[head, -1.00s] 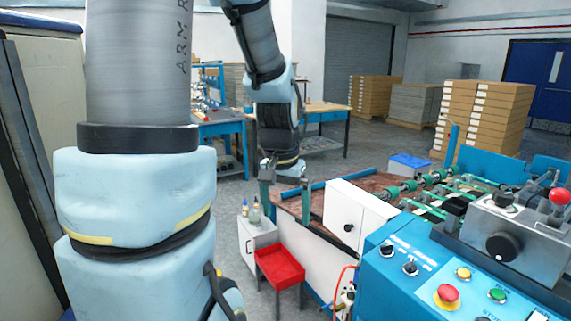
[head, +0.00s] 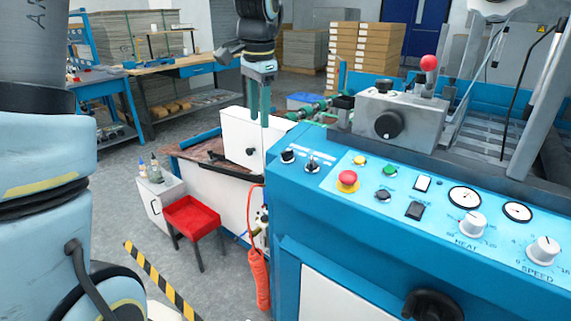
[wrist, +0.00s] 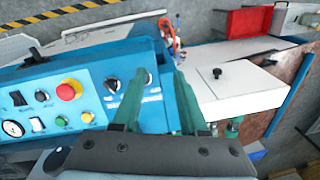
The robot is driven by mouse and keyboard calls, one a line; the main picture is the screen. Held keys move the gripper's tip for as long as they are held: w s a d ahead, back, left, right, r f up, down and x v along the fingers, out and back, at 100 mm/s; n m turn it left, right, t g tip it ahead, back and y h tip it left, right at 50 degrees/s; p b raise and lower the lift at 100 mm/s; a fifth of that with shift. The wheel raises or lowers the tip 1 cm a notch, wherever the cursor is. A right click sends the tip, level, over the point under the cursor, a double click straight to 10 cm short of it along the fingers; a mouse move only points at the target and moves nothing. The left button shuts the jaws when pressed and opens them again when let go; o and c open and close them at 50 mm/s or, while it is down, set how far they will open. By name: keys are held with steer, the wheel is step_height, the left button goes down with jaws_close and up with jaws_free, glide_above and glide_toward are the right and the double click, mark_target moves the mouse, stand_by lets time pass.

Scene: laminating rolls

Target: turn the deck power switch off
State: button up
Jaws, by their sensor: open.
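The blue machine's control panel (head: 350,185) carries two dark selector switches at its far left end, a left one (head: 288,156) and a right one (head: 312,162). They also show in the wrist view, one (wrist: 111,84) clear and the other (wrist: 148,78) beside a finger. Labels are too small to read, so I cannot tell which is the deck power switch. My gripper (head: 260,118) points down with its green fingers apart and empty, behind and left of both switches in the head view. In the wrist view my gripper (wrist: 158,76) reaches over the panel's end.
A red emergency button (head: 348,180), several other buttons and dials fill the panel. A grey box with a red-topped lever (head: 428,64) stands behind it. A white cover (head: 240,140) lies left of the panel.

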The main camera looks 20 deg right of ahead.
mark_target(287, 151)
steer(key=s+d+m+b, duration=0.1)
steer(key=s+d+m, duration=0.15)
steer(key=d, duration=0.45)
steer(key=shift+m, duration=0.25)
steer(key=f, duration=0.3)
steer(key=w+f+p, duration=0.1)
steer(key=f, duration=0.2)
steer(key=w+f, duration=0.1)
steer(key=f, duration=0.2)
steer(key=shift+w+a+f, duration=0.1)
steer(key=shift+a+f, duration=0.1)
steer(key=shift+f, duration=0.15)
jaws_close()
